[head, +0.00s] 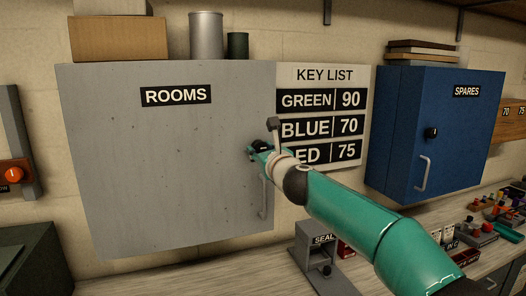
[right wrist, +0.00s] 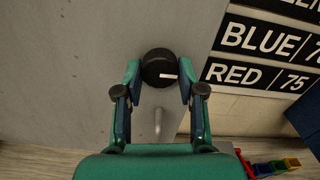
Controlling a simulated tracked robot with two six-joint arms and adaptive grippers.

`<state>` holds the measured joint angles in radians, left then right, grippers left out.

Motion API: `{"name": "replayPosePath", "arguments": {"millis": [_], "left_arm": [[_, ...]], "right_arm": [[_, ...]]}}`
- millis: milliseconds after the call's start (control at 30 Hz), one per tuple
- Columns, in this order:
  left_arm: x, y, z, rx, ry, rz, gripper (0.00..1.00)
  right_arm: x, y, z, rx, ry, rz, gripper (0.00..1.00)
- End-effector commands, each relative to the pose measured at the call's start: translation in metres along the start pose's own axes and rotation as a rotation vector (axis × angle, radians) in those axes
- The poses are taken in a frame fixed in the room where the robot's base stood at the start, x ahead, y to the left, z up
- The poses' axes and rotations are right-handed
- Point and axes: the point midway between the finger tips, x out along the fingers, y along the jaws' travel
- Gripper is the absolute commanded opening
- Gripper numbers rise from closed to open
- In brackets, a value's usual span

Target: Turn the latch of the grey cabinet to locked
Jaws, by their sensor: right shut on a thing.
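The grey cabinet (head: 165,165), labelled ROOMS, hangs on the wall with its door shut. Its latch is a round black knob (right wrist: 158,62) near the door's right edge, above the bar handle (head: 264,198). A white mark on the knob points to the right in the right wrist view. My right gripper (head: 262,151) is at the knob, and in the right wrist view its two fingers (right wrist: 160,80) are shut on it from both sides. In the head view the gripper mostly hides the knob. My left gripper is not in view.
A KEY LIST board (head: 322,74) is on the wall right beside the latch. A blue SPARES cabinet (head: 405,130) hangs farther right. A SEAL device (head: 325,262) and several coloured keys (head: 487,203) are on the bench below. Boxes and cans stand on the grey cabinet.

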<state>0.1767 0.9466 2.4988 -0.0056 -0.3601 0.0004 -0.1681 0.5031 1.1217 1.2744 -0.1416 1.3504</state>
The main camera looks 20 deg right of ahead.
Motion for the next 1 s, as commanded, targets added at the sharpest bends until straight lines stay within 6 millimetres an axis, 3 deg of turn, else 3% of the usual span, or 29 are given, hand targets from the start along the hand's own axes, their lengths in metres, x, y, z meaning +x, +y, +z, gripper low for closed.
{"name": "replayPosePath", "arguments": {"millis": [367,1000], "left_arm": [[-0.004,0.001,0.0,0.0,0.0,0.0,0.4],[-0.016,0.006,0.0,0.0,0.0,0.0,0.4]], "right_arm": [[0.0,0.0,0.001,-0.178,-0.001,-0.001,0.04],[0.0,0.0,0.001,-0.773,0.0,0.001,0.04]]}}
